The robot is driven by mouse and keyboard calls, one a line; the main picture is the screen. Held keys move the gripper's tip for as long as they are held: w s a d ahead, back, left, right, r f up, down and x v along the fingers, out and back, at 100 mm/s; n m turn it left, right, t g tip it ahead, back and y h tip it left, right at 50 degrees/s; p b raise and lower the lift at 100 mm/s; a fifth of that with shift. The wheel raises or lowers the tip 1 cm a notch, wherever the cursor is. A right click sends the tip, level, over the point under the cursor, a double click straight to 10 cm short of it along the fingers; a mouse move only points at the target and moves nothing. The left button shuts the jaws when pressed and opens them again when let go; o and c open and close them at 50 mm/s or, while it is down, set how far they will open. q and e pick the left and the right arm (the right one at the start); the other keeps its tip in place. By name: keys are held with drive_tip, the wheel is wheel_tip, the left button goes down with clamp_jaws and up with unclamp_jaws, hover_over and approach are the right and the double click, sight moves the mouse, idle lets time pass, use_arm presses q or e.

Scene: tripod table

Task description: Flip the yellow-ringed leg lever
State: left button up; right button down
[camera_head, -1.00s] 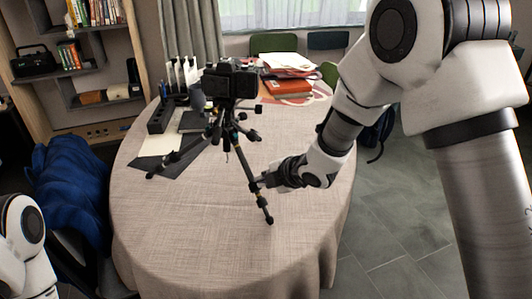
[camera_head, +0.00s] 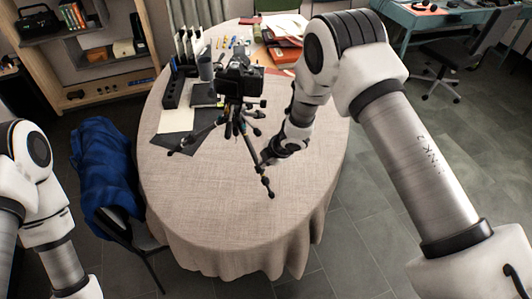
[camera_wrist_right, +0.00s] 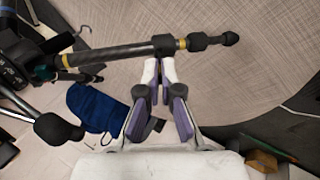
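The black tripod (camera_head: 240,125) stands on the round table with its legs spread, a camera (camera_head: 240,76) on top. One leg (camera_head: 260,168) reaches toward the table's front. In the right wrist view this leg (camera_wrist_right: 125,52) crosses the upper part, with yellow rings (camera_wrist_right: 182,43) near its outer end and farther in. My right gripper (camera_head: 268,160) is beside this leg; in the wrist view its fingertips (camera_wrist_right: 159,66) are close together just below the leg, inward of the outer yellow ring. Contact and any lever between them cannot be made out. My left gripper is out of view.
The table (camera_head: 220,215) has a clear cloth-covered front. A dark organizer (camera_head: 176,88), a mug (camera_head: 205,68), dark sheets (camera_head: 180,145) and red-orange folders (camera_head: 285,50) lie behind. A chair with a blue garment (camera_head: 105,170) stands at the left.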

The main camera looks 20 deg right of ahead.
idle(0.3)
drive_tip(key=c, duration=1.4)
unclamp_jaws()
drive_tip(key=shift+w, duration=0.1)
drive_tip(key=shift+o, duration=0.2)
drive_tip(key=v, duration=1.2)
